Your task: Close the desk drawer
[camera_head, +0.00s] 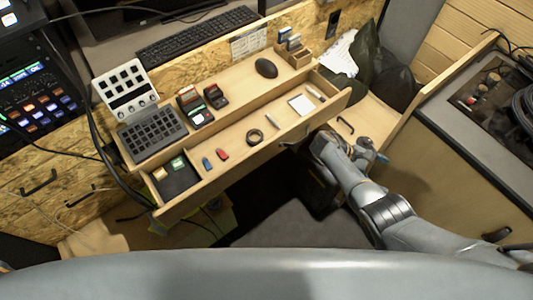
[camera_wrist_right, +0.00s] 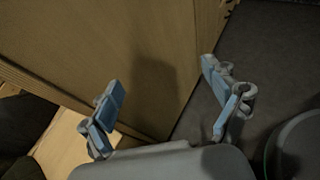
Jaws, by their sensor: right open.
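The desk drawer (camera_head: 240,165) is pulled out from under the wooden desk top (camera_head: 228,88). Its inside is in full view in the head view, with its front board facing me and a dark handle near the right part. My right gripper (camera_head: 378,158) is to the right of the drawer's front, near its right end and apart from it in the picture. In the right wrist view the right gripper (camera_wrist_right: 168,102) is open, its two blue-padded fingers apart with nothing between them, facing a wooden panel (camera_wrist_right: 130,50). My left gripper is not in view.
In the drawer are a black tray (camera_head: 178,184), a tape roll (camera_head: 255,137), a white pad (camera_head: 300,104) and small items. A keyboard (camera_head: 198,35) and mouse (camera_head: 266,68) lie behind. A grey-topped cabinet (camera_head: 455,150) bounds the right side. Cables hang at left.

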